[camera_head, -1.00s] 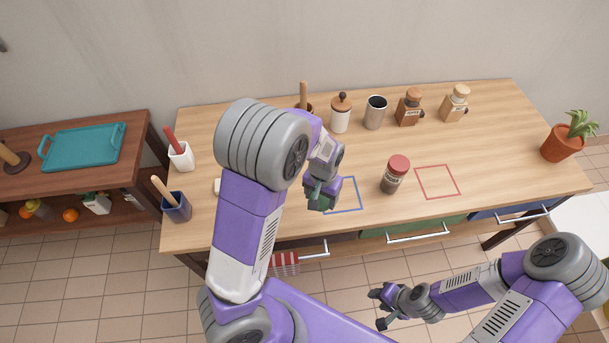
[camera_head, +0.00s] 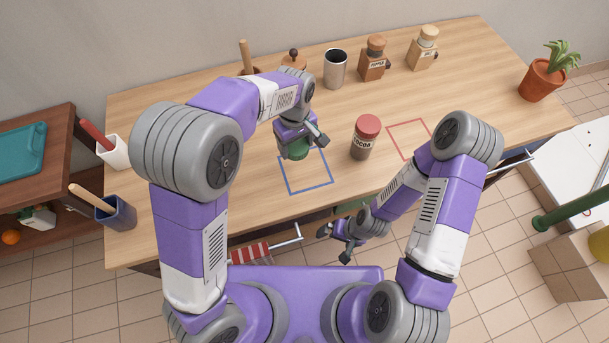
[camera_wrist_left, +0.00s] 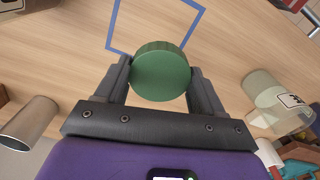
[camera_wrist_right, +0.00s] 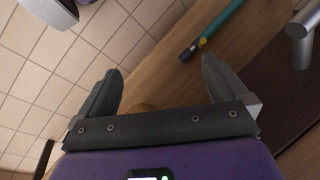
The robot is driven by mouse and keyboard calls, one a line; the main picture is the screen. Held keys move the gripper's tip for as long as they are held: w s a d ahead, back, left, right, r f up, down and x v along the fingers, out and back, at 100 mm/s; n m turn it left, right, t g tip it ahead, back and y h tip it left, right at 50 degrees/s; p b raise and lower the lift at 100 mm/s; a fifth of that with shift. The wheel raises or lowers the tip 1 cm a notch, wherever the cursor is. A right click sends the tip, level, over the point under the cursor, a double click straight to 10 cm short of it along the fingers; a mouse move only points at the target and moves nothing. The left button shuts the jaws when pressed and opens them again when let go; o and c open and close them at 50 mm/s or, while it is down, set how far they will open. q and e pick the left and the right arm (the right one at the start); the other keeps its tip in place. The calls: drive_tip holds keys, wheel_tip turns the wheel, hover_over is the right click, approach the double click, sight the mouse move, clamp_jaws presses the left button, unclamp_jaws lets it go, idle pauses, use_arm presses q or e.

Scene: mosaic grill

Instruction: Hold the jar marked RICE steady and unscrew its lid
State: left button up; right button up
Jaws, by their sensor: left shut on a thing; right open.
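My left gripper (camera_head: 300,143) is shut on a round green lid (camera_wrist_left: 160,75), above the table near the back edge of the blue square (camera_head: 307,190). The lid also shows in the head view (camera_head: 293,152). I cannot tell whether anything is under it; no jar body shows there. A pale, clear jar (camera_wrist_left: 262,90) with a white label stands at the right of the left wrist view. Its lettering is too small to read; my left arm hides that spot in the head view. My right gripper (camera_head: 335,243) is open and empty, low before the table's front edge.
A red-lidded jar marked COCOA (camera_head: 362,140) stands between the blue square and the red square (camera_head: 408,124). A metal cup (camera_head: 335,70), two mills (camera_head: 374,60) and a potted plant (camera_head: 541,78) stand farther back. Utensil holders (camera_head: 116,213) stand at the left edge.

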sight(305, 146)
use_arm(q)
drive_tip(key=shift+d+f+n+b, duration=0.2)
drive_tip(key=shift+d+n+b, duration=0.25)
drive_tip(key=shift+d, duration=0.6)
drive_tip(key=shift+s+d+f, duration=0.1)
drive_tip(key=shift+f, duration=0.25)
wheel_tip(305, 146, down, 9)
drive_tip(key=b, duration=0.3)
use_arm(e)
wheel_tip(305, 146, down, 5)
drive_tip(key=shift+f, duration=0.1)
use_arm(q)
drive_tip(key=shift+f+b, duration=0.1)
drive_tip(key=shift+b, duration=0.2)
drive_tip(key=o, duration=1.2)
drive_tip(key=shift+c, duration=0.2)
wheel_tip(305, 146, up, 12)
drive_tip(key=p, duration=0.4)
drive_tip(key=shift+r, duration=0.2)
use_arm(e)
wheel_tip(305, 146, up, 4)
drive_tip(key=shift+r, duration=0.1)
